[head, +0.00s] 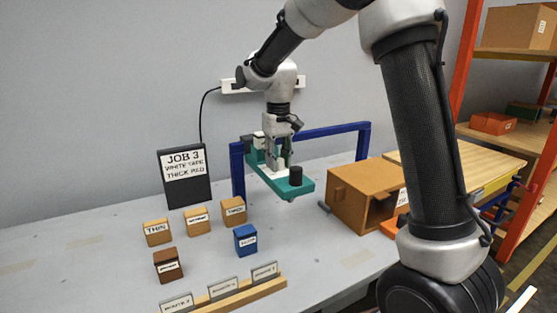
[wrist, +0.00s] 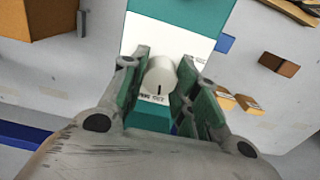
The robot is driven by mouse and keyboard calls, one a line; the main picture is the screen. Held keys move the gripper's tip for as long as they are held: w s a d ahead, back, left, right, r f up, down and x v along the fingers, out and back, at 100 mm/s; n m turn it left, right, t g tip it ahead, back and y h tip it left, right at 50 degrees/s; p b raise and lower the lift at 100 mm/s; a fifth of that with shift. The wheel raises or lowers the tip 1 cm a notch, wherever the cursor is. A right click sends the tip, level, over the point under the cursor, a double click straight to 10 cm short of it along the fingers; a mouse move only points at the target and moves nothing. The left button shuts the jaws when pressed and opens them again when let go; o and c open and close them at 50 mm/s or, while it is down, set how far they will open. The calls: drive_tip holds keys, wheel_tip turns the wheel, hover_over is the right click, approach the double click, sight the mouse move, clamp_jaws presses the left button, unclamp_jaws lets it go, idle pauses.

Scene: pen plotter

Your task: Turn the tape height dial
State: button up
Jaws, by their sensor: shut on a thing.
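The tape height dial (wrist: 159,78) is a white round knob with a dark index mark, seen in the wrist view. Small printed labels lie beside it, too small to read. It sits on a teal arm (head: 304,187) with a white plate, which also shows in the wrist view (wrist: 190,15). My gripper (wrist: 163,68) has one finger on each side of the dial and is shut on it. In the head view my gripper (head: 279,160) points down onto the teal arm and mostly hides the dial. A black cylinder (head: 296,175) stands near the arm's front end.
A blue frame (head: 330,129) stands behind the teal arm. A black sign (head: 185,176) reads "JOB 3 WHITE TAPE THICK PAD". Several small labelled blocks (head: 246,239) stand at the left front. An open brown box (head: 365,196) is close at the right.

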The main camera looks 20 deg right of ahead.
sight(278, 159)
drive_tip(key=shift+w+m, duration=0.1)
drive_tip(key=shift+m, duration=0.9)
drive_tip(key=o, duration=1)
drive_tip(key=shift+o, duration=0.2)
drive_tip(key=shift+r, duration=0.1)
wheel_tip(278, 159, up, 12)
